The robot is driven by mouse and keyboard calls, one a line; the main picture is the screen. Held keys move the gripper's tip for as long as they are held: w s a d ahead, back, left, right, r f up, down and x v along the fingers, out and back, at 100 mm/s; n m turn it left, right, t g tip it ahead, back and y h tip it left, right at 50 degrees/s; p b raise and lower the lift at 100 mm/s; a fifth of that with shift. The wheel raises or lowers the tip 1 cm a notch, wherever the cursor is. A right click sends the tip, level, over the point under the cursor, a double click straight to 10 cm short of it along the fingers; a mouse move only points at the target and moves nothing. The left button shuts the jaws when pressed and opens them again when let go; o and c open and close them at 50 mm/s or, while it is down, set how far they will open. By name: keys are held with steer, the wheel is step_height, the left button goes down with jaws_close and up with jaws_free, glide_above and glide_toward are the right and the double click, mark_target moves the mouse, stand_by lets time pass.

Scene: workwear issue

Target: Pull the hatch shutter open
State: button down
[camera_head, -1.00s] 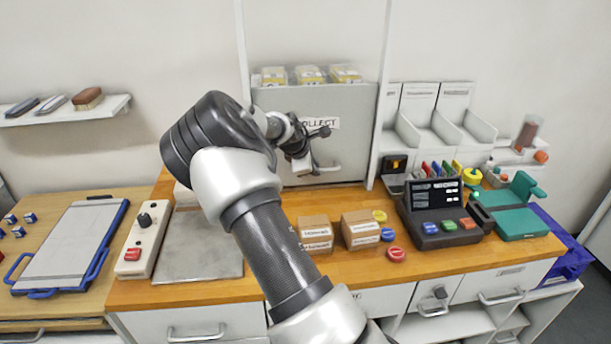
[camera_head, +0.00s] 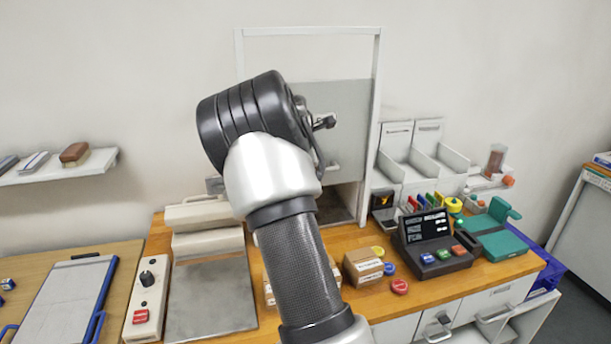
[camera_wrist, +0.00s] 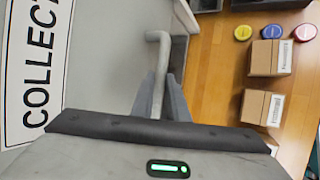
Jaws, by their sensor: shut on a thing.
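The hatch shutter (camera_head: 345,115) is a grey panel in a white frame at the back of the counter. It stands raised, with a dark opening (camera_head: 336,204) below it. In the wrist view the shutter (camera_wrist: 105,60) carries a "COLLECT" label (camera_wrist: 38,65). Its grey bar handle (camera_wrist: 158,62) lies between the fingers of my gripper (camera_wrist: 160,105), which is shut on it.
Two cardboard boxes, one box (camera_head: 362,267) clearer than the other, stand on the counter below, near coloured discs (camera_head: 399,286). A dark terminal (camera_head: 432,238) and a teal device (camera_head: 492,235) are at right. A metal plate (camera_head: 210,295) lies at left.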

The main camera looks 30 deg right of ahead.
step_height(320, 180, up, 5)
steer(key=shift+f+p, duration=0.1)
steer(key=shift+p, duration=0.6)
steer(key=c, duration=1.7)
jaws_free()
steer(key=shift+f, duration=0.1)
steer(key=b+v, duration=0.2)
steer(key=v, duration=1.5)
steer(key=shift+s+a, duration=0.1)
steer(key=shift+s, duration=0.15)
